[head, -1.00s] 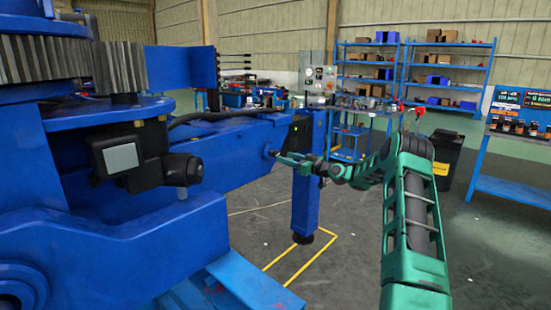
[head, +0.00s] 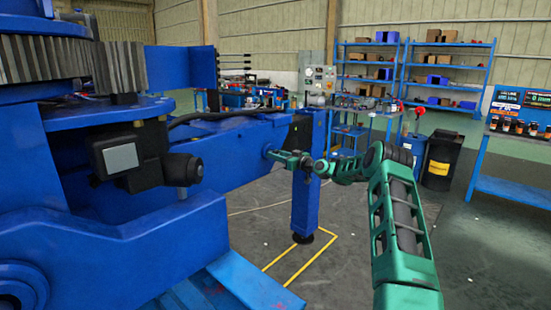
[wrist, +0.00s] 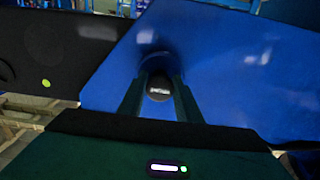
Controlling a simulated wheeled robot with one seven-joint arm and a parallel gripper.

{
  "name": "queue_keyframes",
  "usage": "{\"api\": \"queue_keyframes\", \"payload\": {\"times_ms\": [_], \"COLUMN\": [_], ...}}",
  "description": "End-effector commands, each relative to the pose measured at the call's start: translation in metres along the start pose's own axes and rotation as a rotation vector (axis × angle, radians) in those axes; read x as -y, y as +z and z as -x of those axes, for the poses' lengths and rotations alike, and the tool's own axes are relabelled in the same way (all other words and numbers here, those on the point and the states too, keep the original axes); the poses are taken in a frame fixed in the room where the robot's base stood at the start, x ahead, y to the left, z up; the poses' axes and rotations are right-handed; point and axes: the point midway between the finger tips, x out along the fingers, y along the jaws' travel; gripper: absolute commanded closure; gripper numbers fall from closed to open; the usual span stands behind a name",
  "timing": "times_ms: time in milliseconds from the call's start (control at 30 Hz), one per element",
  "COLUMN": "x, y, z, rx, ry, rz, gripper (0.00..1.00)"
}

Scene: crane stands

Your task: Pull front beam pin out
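The front beam pin (wrist: 159,89) shows its dark round head with white lettering on the side of the blue beam in the wrist view. My gripper (wrist: 161,84) has one finger on each side of the pin head, with the fingers apart. I see no clear contact with the pin. In the head view, my gripper (head: 274,155) is at the side of the blue beam (head: 245,152), close to its outer end. There the fingers largely hide the pin.
A blue outrigger leg (head: 305,203) stands just beyond my gripper. The big blue crane body (head: 130,250) fills the left. Blue shelves (head: 440,75) and a black bin (head: 440,160) stand farther back.

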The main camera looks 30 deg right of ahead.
Motion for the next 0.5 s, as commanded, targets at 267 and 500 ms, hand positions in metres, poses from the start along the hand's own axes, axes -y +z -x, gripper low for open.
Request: {"api": "queue_keyframes", "payload": {"times_ms": [267,500], "x": [-0.003,-0.002], "y": [0.0,0.0], "z": [0.015,0.048], "rx": [0.001,0.001], "ry": [0.004,0.004], "rz": [0.001,0.001], "gripper": [1.0,1.0]}}
